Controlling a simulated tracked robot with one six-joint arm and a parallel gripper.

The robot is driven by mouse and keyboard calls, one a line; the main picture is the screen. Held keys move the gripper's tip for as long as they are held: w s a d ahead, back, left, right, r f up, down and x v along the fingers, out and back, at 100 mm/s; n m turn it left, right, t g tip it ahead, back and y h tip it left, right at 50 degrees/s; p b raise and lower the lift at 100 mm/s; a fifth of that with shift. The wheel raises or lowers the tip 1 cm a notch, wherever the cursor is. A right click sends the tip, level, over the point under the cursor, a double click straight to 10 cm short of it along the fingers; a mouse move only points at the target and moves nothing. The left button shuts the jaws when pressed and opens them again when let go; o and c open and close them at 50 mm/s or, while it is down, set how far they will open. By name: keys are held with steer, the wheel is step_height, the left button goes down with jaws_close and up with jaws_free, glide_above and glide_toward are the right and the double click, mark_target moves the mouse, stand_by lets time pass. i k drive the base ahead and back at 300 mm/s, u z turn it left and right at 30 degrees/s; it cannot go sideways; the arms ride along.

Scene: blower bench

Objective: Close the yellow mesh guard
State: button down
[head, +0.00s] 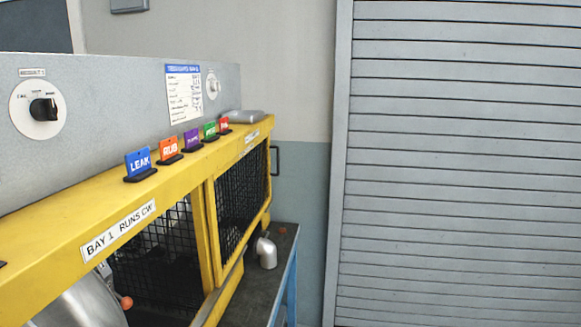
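A yellow-framed enclosure (62,262) runs along the bench, with a label reading BAY 1 RUNS CW on its top rail. A yellow-framed black mesh panel (242,192) stands upright at the right-hand bay. Left of it, the bay 1 front looks open, with black mesh (160,262) visible further in. A silver rounded housing (78,307) and an orange knob (126,302) show in bay 1, cut off by the picture's lower edge. Whether a guard panel is slid behind another cannot be told. My gripper is not in view.
Several coloured tags stand on the top rail, including a blue LEAK tag (139,163) and an orange RUB tag (169,149). A silver pipe elbow (267,252) sits at the bench's right end. A grey shutter (460,170) stands at right.

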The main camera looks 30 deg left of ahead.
mark_target(220, 274)
steer(key=i, duration=2.4)
steer(key=u, duration=2.95)
